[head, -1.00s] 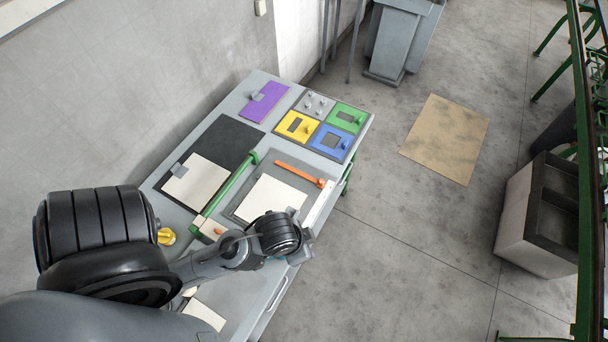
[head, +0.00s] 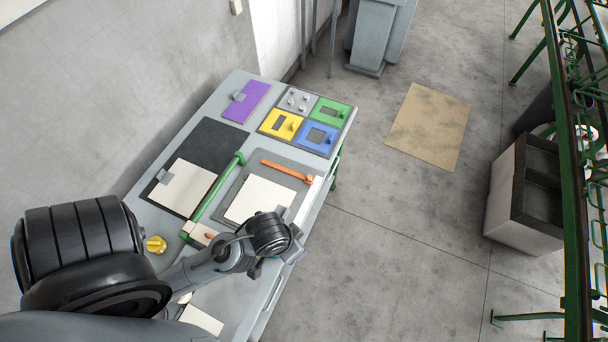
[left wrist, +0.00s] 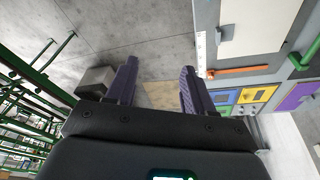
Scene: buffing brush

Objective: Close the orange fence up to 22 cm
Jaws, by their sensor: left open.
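The orange fence (head: 286,170) is a thin bar lying across the far part of a grey board (head: 243,184) on the table. Its knob end is at the right, beside a white scale strip (head: 310,200). A cream sheet (head: 258,199) lies on the board on the near side of the fence. The fence also shows in the left wrist view (left wrist: 238,71), right of the fingers. My left gripper (left wrist: 158,70) is open and empty, its two dark purple fingers apart. In the head view it is partly hidden by its wrist, over the table's right edge, clear of the fence. My right gripper is out of view.
A green bar (head: 218,187) with a cream block at its near end lies left of the board. Yellow (head: 281,124), blue (head: 317,138) and green (head: 331,112) panels sit beyond the fence. A yellow knob (head: 156,244) is at the left.

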